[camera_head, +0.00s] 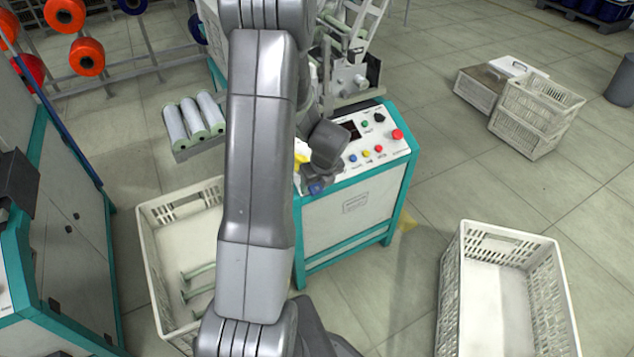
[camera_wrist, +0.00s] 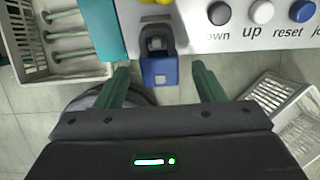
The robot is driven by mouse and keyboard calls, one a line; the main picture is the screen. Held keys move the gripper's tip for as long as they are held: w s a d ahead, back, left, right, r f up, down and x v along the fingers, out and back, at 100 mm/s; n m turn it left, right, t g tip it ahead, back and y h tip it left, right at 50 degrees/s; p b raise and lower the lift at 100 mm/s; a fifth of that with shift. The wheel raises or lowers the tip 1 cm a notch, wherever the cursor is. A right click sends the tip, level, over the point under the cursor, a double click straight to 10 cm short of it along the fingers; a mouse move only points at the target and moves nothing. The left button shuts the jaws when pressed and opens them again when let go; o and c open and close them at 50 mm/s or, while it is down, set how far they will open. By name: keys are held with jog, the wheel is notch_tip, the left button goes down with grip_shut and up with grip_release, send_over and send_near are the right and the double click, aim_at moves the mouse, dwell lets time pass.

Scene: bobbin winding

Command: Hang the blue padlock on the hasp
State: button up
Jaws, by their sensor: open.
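The blue padlock (camera_wrist: 160,72) is at the front edge of the control panel in the wrist view, directly under a dark hasp (camera_wrist: 157,32). Its shackle appears to run up into the hasp, but I cannot tell whether it passes through. In the head view the padlock (camera_head: 317,188) shows as a small blue patch at the cabinet's near-left corner. My gripper (camera_wrist: 162,86) is open. Its two green fingers stand left and right of the padlock, with a clear gap on both sides, and nothing is between them touching it. My arm hides part of this area in the head view.
The control panel (camera_head: 384,138) with coloured buttons tops a white and teal cabinet (camera_head: 352,225). A yellow part (camera_head: 301,152) sits by the hasp. Floor between is clear.

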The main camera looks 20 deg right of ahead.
jog(key=p+v, duration=0.2)
jog(key=v, duration=1.2)
jog(key=shift+p, duration=0.3)
jog(key=shift+a+f, duration=0.1)
